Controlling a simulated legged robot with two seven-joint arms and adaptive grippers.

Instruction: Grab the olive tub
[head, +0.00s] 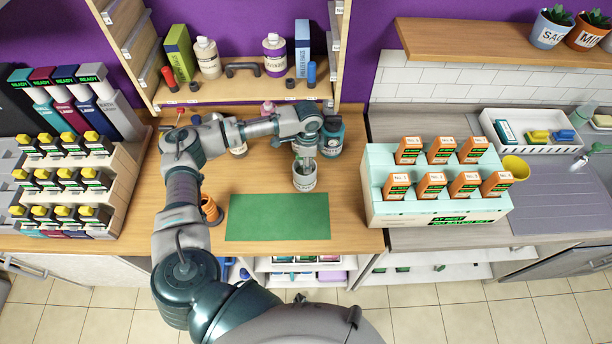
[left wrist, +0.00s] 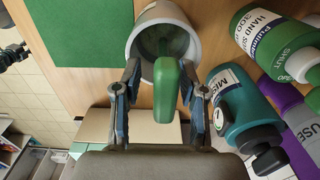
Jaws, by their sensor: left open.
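A pale grey tub (head: 304,179) with a label stands on the wooden counter behind the green mat; dark green shows inside it. The wrist view shows its pale rim (left wrist: 148,22) and a rounded green object (left wrist: 166,88) standing up out of its mouth. I cannot tell if this is the olive tub. My left gripper (head: 305,158) is directly above the tub, pointing down. In the wrist view the open jaws (left wrist: 160,103) are on either side of the green object, with a visible gap on the left. My right gripper is not in view.
A teal bottle (head: 331,138) stands close behind and right of the tub. Green (left wrist: 272,42) and purple (left wrist: 302,128) bottles are near it in the wrist view. The green mat (head: 278,217) is bare. An orange spool-like item (head: 211,209) is left; a pale box rack (head: 430,207) is right.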

